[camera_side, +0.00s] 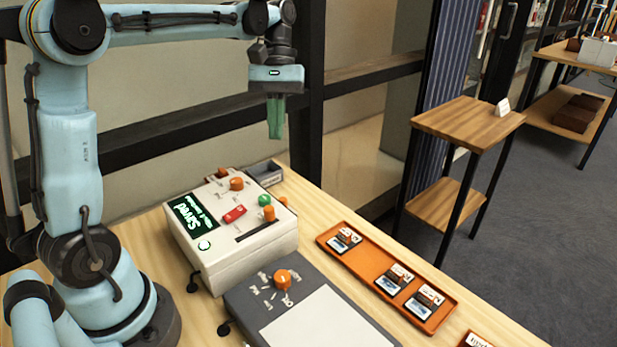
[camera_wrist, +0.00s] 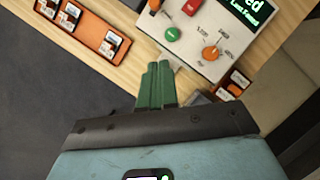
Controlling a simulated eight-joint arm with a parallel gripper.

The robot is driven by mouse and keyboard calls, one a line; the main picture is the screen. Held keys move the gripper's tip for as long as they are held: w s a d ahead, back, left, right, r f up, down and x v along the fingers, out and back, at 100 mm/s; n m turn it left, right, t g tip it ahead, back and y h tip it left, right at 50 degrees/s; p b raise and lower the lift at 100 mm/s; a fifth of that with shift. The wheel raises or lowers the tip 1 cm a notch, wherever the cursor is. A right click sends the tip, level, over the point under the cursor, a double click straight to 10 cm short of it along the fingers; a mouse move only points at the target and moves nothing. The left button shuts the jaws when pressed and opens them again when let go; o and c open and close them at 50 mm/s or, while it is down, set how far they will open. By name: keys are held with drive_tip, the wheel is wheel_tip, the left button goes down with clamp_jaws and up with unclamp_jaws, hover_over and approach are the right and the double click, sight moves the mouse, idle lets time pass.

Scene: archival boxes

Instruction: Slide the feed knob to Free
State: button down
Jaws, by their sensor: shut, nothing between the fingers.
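A cream control box (camera_side: 225,245) stands on the wooden table with a lit screen reading "Saved" (camera_side: 192,217). An orange knob (camera_side: 269,213) sits at the far end of a dark slot (camera_side: 257,231) in its top; it looks like the feed slider, but its labels are too small to read. In the wrist view an orange knob (camera_wrist: 154,5) is cut by the top edge. My gripper (camera_side: 275,136) is shut and empty, pointing down above and behind the box, clear of it. Its green fingers also show in the wrist view (camera_wrist: 158,68).
The box also carries a green button (camera_side: 264,200), a red switch (camera_side: 234,214) and an orange dial (camera_side: 236,184). A grey panel with an orange knob (camera_side: 283,280) lies in front. An orange tray (camera_side: 366,262) of cards lies right. A grey bin (camera_side: 265,172) stands behind.

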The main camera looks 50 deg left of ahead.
sight(247, 225)
drive_tip(key=x, duration=0.9)
drive_tip(key=shift+s+d+f, duration=0.2)
drive_tip(key=shift+s+d, duration=0.85)
drive_tip(key=shift+s, duration=0.05)
drive_tip(key=shift+s+d, duration=0.4)
drive_tip(key=shift+s, duration=3.05)
